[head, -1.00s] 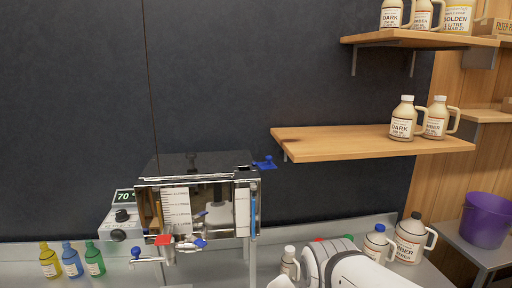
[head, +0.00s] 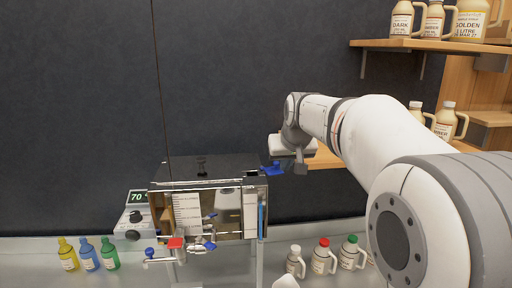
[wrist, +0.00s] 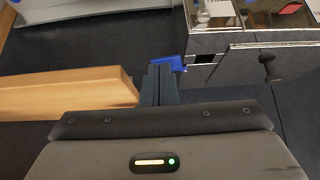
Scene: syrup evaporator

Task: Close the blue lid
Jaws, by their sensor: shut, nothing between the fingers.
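The blue lid (head: 272,168) sticks out flat from the back right corner of the steel evaporator (head: 208,183), apart from its top. It also shows in the wrist view (wrist: 174,63), beside a small dark opening (wrist: 204,59) in the evaporator's top. My gripper (head: 301,167) is shut and empty, just right of the blue lid in the head view. In the wrist view my shut fingers (wrist: 160,72) overlap the edge of the lid. I cannot tell whether they touch it. The fingers hide part of the lid.
A wooden shelf (wrist: 70,93) lies close beside my gripper. The evaporator's dark cover has a black knob (head: 201,165). Several jugs (head: 324,256) stand on the counter at right, and small coloured bottles (head: 88,256) at left. An upper shelf (head: 430,46) holds more jugs.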

